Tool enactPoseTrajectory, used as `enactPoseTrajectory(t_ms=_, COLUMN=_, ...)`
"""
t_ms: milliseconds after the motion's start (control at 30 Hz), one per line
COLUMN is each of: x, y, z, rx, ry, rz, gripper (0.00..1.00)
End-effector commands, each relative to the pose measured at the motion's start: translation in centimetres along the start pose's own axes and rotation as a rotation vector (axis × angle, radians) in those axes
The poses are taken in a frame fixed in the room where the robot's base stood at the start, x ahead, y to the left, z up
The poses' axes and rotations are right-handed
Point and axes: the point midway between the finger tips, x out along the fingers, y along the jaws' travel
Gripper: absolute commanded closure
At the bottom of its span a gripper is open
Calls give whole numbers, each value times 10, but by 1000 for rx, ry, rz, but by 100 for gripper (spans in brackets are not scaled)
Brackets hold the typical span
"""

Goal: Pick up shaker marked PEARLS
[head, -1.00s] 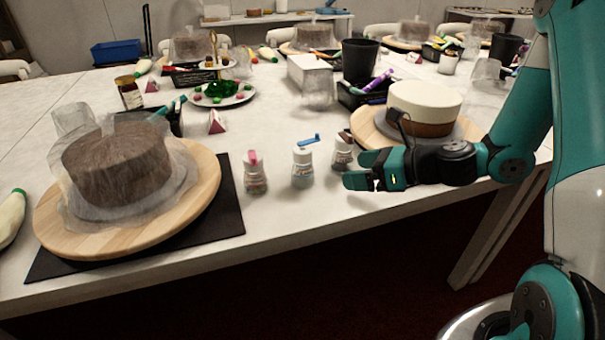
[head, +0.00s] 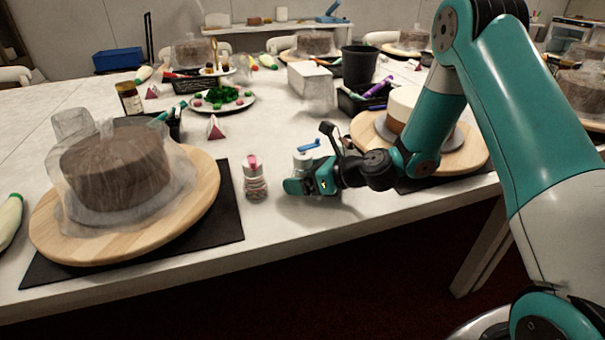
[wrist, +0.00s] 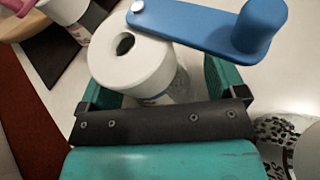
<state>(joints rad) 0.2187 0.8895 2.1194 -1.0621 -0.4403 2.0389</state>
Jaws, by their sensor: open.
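A shaker with a white cap and blue flip lid (head: 303,158) stands on the table, its lower part hidden behind my gripper (head: 310,182) in the head view. In the wrist view my open gripper (wrist: 165,85) has this white-capped shaker (wrist: 145,70) between its green fingers, nearer the left one; I cannot tell whether they touch. Its blue lid (wrist: 215,22) sticks out to the right over the right finger. A shaker with a pink lid (head: 254,180) stands to the left. Another, dark-speckled shaker (wrist: 285,140) shows at the lower right of the wrist view. No PEARLS marking can be read.
A wrapped brown cake (head: 115,170) stands on a wooden turntable (head: 205,190) over a black mat (head: 228,215) at left. A cream-topped cake (head: 400,105) on another turntable (head: 465,155) is behind my arm. The table's front edge is close.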

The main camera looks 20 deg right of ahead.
Motion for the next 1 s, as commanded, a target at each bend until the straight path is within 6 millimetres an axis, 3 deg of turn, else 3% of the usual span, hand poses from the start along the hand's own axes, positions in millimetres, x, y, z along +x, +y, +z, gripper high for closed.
enactPoseTrajectory(t_ms=167, x=0, y=0, z=0, rx=0, ry=0, rz=0, gripper=10)
enactPoseTrajectory(t_ms=267, x=0, y=0, z=0, rx=0, ry=0, rz=0, gripper=29)
enactPoseTrajectory(t_ms=433, x=0, y=0, z=0, rx=0, ry=0, rz=0, gripper=68)
enactPoseTrajectory(t_ms=767, x=-1, y=0, z=3, rx=0, ry=0, rz=0, gripper=70)
enactPoseTrajectory(t_ms=800, x=-2, y=0, z=5, rx=-1, ry=0, rz=0, gripper=75)
enactPoseTrajectory(t_ms=1000, x=-12, y=3, z=29, rx=-4, ry=-3, rz=-1, gripper=75)
